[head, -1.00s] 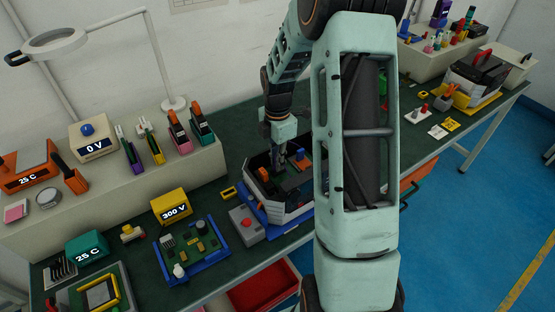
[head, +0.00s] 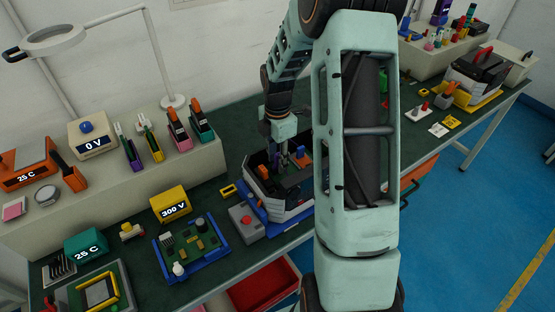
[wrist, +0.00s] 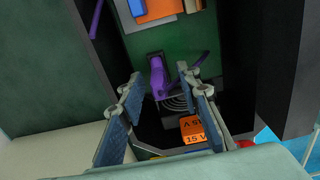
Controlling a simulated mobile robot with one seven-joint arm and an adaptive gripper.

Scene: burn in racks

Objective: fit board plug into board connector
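A green board (wrist: 135,42) lies inside a dark open case with pale sides (head: 288,213). A purple piece (wrist: 157,76) stands at the board's near edge, and a purple arm or lead (wrist: 190,73) runs beside it to the right. I cannot tell which of these is the plug and which the connector, or whether they are joined. My gripper (wrist: 162,122) is open above the case, with its two blue-padded fingers apart. The purple piece shows beyond the gap between the fingertips, and nothing is held. In the head view my gripper (head: 284,158) is over the case, small and partly dark.
An orange block marked 15 V (wrist: 194,130) is in the case near the right finger. The case walls stand close around my gripper. A grey box with a red button (head: 246,222) and a blue-framed circuit board (head: 190,248) are to the left. A yellow 300 V meter (head: 171,205) stands behind them.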

